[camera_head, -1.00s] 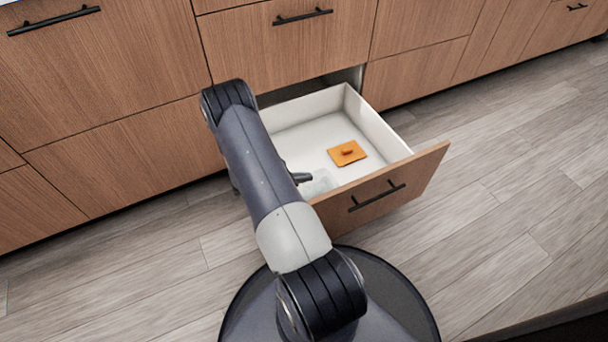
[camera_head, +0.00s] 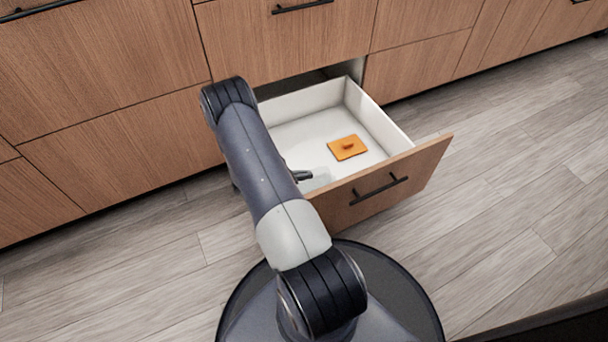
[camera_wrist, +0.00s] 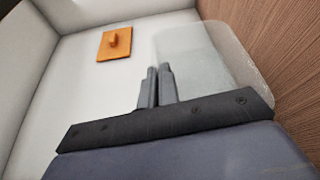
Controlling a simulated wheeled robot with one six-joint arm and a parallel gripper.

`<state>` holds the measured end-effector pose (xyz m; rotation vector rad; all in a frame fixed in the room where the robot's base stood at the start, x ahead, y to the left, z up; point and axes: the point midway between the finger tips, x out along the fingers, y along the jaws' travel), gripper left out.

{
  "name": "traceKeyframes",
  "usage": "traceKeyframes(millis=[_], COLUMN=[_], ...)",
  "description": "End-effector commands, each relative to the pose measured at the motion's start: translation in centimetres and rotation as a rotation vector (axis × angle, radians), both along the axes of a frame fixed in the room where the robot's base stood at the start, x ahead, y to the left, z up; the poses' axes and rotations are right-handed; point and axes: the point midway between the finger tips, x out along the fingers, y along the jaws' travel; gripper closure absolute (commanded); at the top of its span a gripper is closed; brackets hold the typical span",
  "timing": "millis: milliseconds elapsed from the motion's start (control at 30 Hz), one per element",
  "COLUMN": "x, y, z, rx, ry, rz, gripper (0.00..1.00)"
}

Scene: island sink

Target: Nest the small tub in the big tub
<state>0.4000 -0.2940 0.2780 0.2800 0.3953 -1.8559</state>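One clear, see-through tub (camera_wrist: 215,55) is in the open drawer, by its front panel at the right of the wrist view. In the head view it is a faint pale shape (camera_head: 320,178) beside my gripper. I see only one tub and cannot tell whether it is the small or the big one. My gripper (camera_wrist: 158,72) has its two fingers close together at the tub's left wall, which seems pinched between them. In the head view my gripper (camera_head: 304,176) is low in the drawer's near left part, and my arm hides that corner.
The white drawer (camera_head: 372,118) is pulled out, with its wooden front panel (camera_head: 420,168) towards me. An orange square lid with a knob (camera_head: 347,147) lies flat on its floor, also in the wrist view (camera_wrist: 113,45). The drawer's far floor is bare.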

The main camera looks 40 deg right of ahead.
Motion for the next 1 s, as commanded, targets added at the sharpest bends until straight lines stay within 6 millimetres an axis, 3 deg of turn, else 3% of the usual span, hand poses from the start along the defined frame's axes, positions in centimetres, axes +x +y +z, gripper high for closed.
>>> traceKeyframes(millis=[733,1000], x=[0.04,0.03], y=[0.14,0.14], z=[-0.86,-0.69], rx=[0.0,0.0], ry=[0.0,0.0], rz=[0.0,0.0], gripper=[1.0,0.76])
